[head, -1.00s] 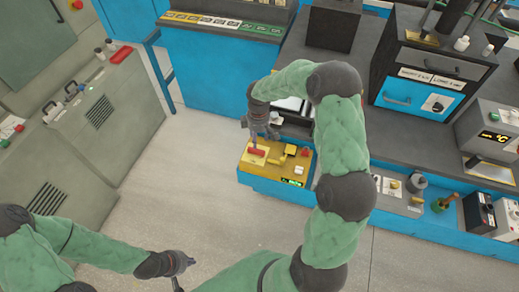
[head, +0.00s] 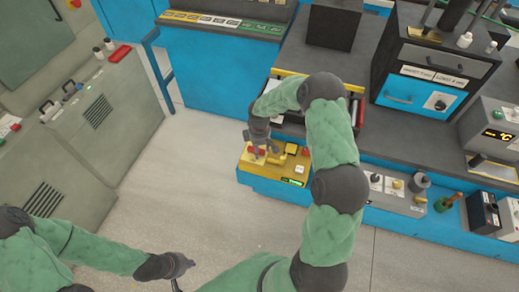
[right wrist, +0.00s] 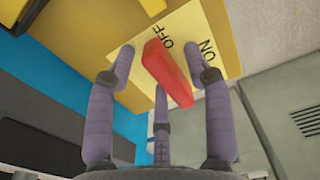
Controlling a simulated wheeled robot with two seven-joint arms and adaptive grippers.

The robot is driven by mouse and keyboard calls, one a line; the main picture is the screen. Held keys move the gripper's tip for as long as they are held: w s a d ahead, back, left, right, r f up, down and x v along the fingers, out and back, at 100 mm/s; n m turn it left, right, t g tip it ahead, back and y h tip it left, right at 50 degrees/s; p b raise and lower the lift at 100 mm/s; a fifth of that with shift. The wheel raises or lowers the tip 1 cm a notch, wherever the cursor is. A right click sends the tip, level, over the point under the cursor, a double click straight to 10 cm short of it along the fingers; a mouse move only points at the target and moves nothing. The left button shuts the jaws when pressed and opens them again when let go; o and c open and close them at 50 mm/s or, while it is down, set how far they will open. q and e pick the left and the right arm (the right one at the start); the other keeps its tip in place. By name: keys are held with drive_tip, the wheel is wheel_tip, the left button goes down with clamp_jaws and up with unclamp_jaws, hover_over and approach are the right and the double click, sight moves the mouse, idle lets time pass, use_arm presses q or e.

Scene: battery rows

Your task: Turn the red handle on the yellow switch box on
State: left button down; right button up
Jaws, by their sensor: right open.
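The yellow switch box (head: 262,177) sits at the near end of the blue bench in the head view. Its red handle (right wrist: 168,74) stands out from a pale plate (right wrist: 232,62) marked OFF and ON in the right wrist view. The upper end of the handle is next to the OFF marking. My right gripper (right wrist: 162,72) is open, with fingers on both sides of the handle and a third below it. I cannot tell whether they touch it. My right gripper (head: 259,152) partly covers the handle in the head view. My left gripper (head: 184,264) is low at left, away from the box.
Grey cabinets (head: 105,125) stand at the left, with open floor (head: 200,190) between them and the box. A grey-topped blue bench (head: 415,145) runs to the right with several devices. A blue counter (head: 215,65) stands behind the box.

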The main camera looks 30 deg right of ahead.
clamp_jaws()
drive_tip(key=shift+m, duration=0.5)
drive_tip(key=m, duration=0.1)
drive_tip(key=m+b, duration=0.1)
drive_tip(key=m, duration=0.1)
drive_tip(key=shift+s+a+f+b, duration=0.1)
drive_tip(key=shift+s+a+b, duration=0.1)
drive_tip(key=shift+b, duration=0.1)
drive_tip(key=m, duration=0.1)
drive_tip(key=m+b, duration=0.1)
drive_tip(key=m, duration=0.2)
drive_tip(key=shift+s+a+b, duration=0.15)
drive_tip(key=shift+a+b, duration=0.1)
drive_tip(key=shift+b, duration=0.05)
drive_tip(key=m+b, duration=0.1)
drive_tip(key=m, duration=0.4)
drive_tip(key=shift+a+m+b, duration=0.4)
drive_tip(key=m, duration=0.2)
drive_tip(key=m+b, duration=0.1)
drive_tip(key=m, duration=0.1)
drive_tip(key=shift+a, duration=0.3)
